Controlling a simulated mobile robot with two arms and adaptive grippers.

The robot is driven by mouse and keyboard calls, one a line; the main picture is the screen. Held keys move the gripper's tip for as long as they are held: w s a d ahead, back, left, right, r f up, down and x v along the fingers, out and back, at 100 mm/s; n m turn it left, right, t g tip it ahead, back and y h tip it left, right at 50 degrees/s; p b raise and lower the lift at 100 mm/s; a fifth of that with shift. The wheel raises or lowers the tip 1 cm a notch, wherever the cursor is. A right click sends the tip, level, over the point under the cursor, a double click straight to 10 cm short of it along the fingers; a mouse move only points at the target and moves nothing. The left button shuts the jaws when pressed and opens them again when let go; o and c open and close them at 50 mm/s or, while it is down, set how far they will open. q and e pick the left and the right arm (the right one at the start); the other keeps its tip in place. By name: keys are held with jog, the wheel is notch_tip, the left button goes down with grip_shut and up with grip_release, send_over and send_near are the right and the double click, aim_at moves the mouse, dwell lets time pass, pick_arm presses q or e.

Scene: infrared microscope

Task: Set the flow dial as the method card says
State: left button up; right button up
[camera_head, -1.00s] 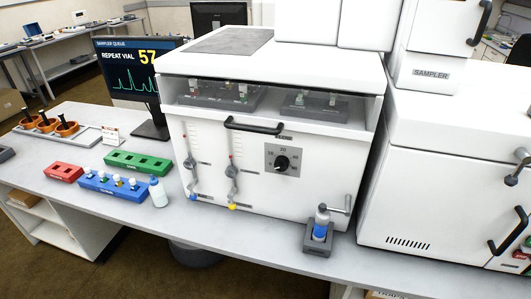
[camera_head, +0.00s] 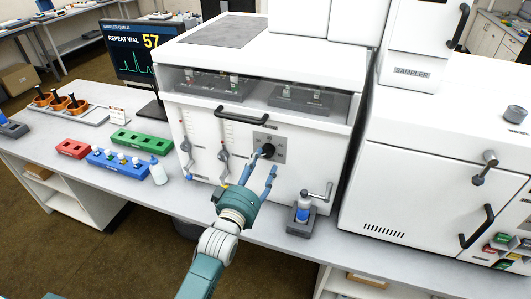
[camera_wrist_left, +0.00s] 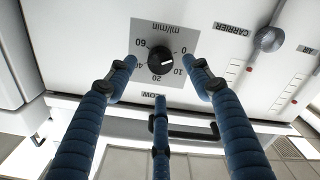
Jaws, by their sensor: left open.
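The flow dial is a black round knob (camera_wrist_left: 160,60) on a grey plate marked ml/min, with 0, 10, 20, 40 and 60 around it; it appears upside down in the left wrist view. Its white mark points right, roughly between 0 and 10. The dial (camera_head: 267,150) is on the white instrument front in the head view. My left gripper (camera_head: 263,162) is open in front of it. In the wrist view, its blue fingertips (camera_wrist_left: 159,64) are spread around the dial; contact cannot be told. A small white card (camera_head: 118,115) stands on the bench, its text unreadable. My right gripper is out of view.
A black handle (camera_head: 240,116) is above the dial. A crank device with a blue-banded vial (camera_head: 303,212) stands at the right. Vial racks (camera_head: 118,163) are left.

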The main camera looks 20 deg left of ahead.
aim_at(266, 154)
pick_arm(q)
jog(key=w, duration=0.5)
jog(key=shift+w+p, duration=0.1)
jog(key=shift+p, duration=0.25)
jog(key=shift+d, duration=0.1)
jog(key=c, duration=1.1)
